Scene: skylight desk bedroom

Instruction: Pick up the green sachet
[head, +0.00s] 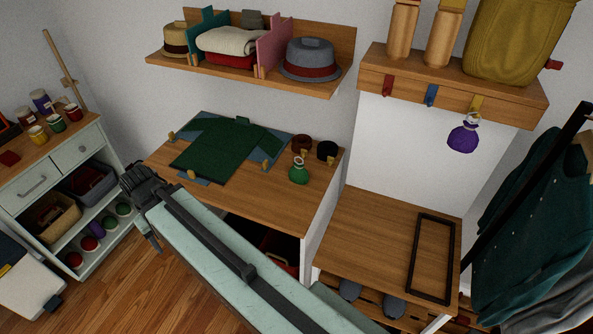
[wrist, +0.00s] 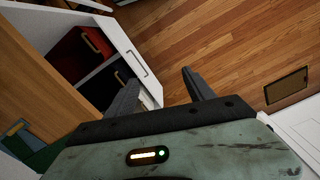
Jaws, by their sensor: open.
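The green sachet (head: 298,172) is a small round pouch with a tied neck. It stands on the wooden desk top (head: 314,201) near its right end, in the head view. My gripper (head: 139,212) is left of the desk, in front of the white cabinet, well away from the sachet. In the wrist view my gripper (wrist: 158,88) has its two dark fingers apart with nothing between them. That view looks down at the wooden floor and an open compartment; the sachet is not in it.
A dark green shirt (head: 222,147) lies on a blue board on the desk. Two small dark round items (head: 327,151) sit behind the sachet. A purple sachet (head: 463,136) hangs from a hook at right. A shelf (head: 270,79) with hats overhangs the desk. A white cabinet (head: 62,172) stands left.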

